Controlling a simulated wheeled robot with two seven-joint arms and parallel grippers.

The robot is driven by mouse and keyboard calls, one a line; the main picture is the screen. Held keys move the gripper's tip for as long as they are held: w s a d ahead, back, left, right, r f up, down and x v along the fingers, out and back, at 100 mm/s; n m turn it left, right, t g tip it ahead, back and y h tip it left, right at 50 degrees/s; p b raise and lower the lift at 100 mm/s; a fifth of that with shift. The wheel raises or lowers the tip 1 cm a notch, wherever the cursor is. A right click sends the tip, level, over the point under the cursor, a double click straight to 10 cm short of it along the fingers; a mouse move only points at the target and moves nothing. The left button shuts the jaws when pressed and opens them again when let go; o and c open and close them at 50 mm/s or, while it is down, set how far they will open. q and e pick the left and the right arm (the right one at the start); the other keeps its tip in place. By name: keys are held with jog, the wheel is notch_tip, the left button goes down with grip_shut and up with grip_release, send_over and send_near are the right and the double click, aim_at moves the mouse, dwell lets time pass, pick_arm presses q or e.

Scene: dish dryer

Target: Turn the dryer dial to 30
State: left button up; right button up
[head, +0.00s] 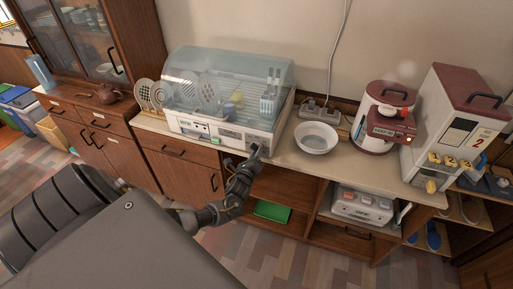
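The dish dryer (205,139) stands on the counter, a white box with a clear domed lid that looks closed. Plates and cups show through the lid. Whether the fingers are open or shut is too small to tell. My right gripper is not in view.
A white bowl (316,138) sits right of the dryer, with a power strip (319,111) behind it. A red-and-white kettle-like appliance (384,117) and a tall dispenser (455,120) stand further right. Open shelves are below the counter.

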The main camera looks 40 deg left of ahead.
pick_arm(q)
jog(key=shift+o, duration=0.8)
jog(key=v, duration=1)
jog(key=shift+s+b, duration=0.35)
jog(key=shift+b, duration=0.05)
jog(key=shift+d, duration=0.15)
